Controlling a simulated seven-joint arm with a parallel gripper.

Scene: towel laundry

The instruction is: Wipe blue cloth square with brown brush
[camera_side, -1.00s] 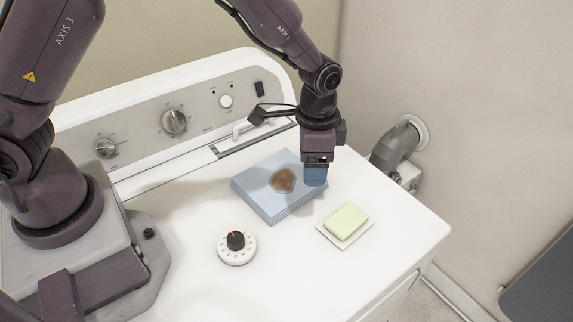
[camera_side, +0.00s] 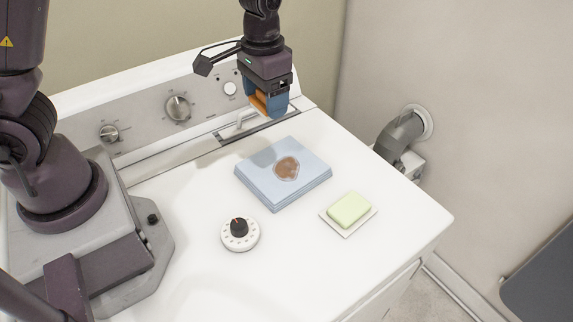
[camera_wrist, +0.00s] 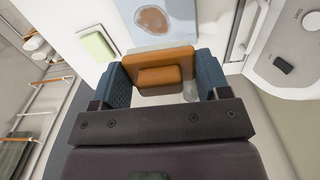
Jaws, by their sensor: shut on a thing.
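The blue cloth square (camera_side: 270,185) lies flat as a folded stack on the white washer top, with a brown stain on its upper face. My gripper (camera_side: 268,106) is above the washer's back edge, up and behind the cloth, not touching it. Its blue fingers are shut on the brown brush (camera_side: 256,102), an orange-brown block. The wrist view shows the brush (camera_wrist: 158,62) between both fingers, with the stained cloth (camera_wrist: 130,22) beyond it. The underside of the brush is hidden.
A pale green soap bar (camera_side: 350,208) rests on a white dish right of the cloth. A white timer with a black knob (camera_side: 239,233) stands in front. The control panel (camera_side: 150,118) rises at the back. A grey pipe (camera_side: 402,135) is on the right wall.

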